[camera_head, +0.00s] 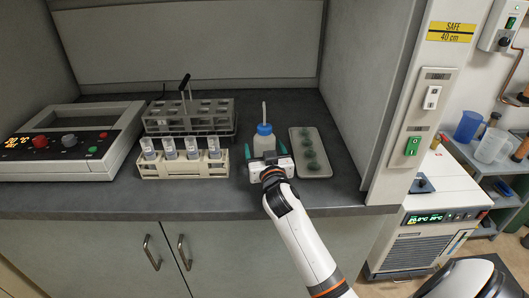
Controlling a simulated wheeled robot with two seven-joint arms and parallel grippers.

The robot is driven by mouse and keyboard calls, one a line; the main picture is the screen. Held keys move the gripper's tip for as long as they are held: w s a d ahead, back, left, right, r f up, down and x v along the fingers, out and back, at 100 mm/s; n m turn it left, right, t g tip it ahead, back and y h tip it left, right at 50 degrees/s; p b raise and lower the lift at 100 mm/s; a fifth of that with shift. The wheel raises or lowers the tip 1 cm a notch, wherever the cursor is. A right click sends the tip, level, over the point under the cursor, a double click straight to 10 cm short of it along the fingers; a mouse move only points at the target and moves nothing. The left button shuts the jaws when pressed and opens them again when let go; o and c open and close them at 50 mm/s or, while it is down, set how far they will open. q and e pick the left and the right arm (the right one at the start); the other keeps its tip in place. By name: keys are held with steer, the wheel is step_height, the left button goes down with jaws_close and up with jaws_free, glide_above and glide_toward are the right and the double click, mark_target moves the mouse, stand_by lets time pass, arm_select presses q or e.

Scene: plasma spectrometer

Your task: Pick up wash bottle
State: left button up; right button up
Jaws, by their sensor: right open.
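The wash bottle (264,139) stands upright on the dark bench top. It has a pale body, a blue cap and a thin upright nozzle. My right gripper (266,151) reaches in from the front, low at the bottle. Its two green-tipped fingers are apart, one on each side of the bottle's body. Whether they touch the bottle cannot be told. The gripper's body hides the lower part of the bottle. My left gripper is not in view.
A beige rack (180,168) with several capped vials stands just left of the bottle, with a grey wire rack (190,119) behind it. A tray (311,167) with several green round pieces lies close on the right. A control unit (65,150) stands far left. A side wall bounds the right.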

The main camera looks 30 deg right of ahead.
steer(key=shift+x, duration=0.9)
steer(key=shift+s, duration=0.1)
steer(key=shift+c, duration=0.3)
steer(key=c, duration=0.7)
